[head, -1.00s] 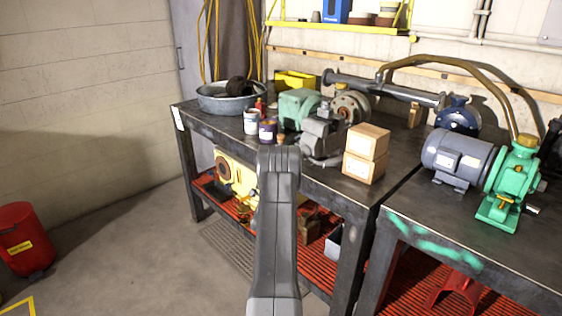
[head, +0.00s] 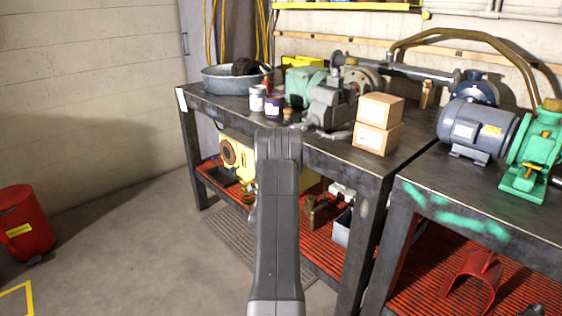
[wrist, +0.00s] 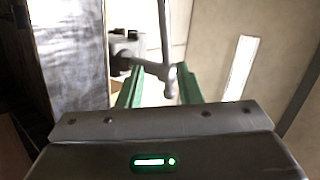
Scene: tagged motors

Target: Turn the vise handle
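The grey vise (head: 328,108) sits at the front edge of the dark workbench, left of two stacked cardboard boxes. Its handle (head: 335,133) shows low at its front, partly hard to make out. In the wrist view the thin metal handle (wrist: 164,40) runs up and down the picture, with its thicker lower end near the fingers. The vise screw end (wrist: 124,52) shows to its left. My gripper (wrist: 161,88) is open, with green fingers on either side of the handle's lower end. Contact cannot be told. In the head view my arm hides the gripper.
The cardboard boxes (head: 376,124) stand close right of the vise. Small jars (head: 274,106) and a metal basin (head: 232,80) are to its left. A blue-grey motor (head: 478,131) is on the right bench. Floor at the left is clear beside a red bin (head: 25,225).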

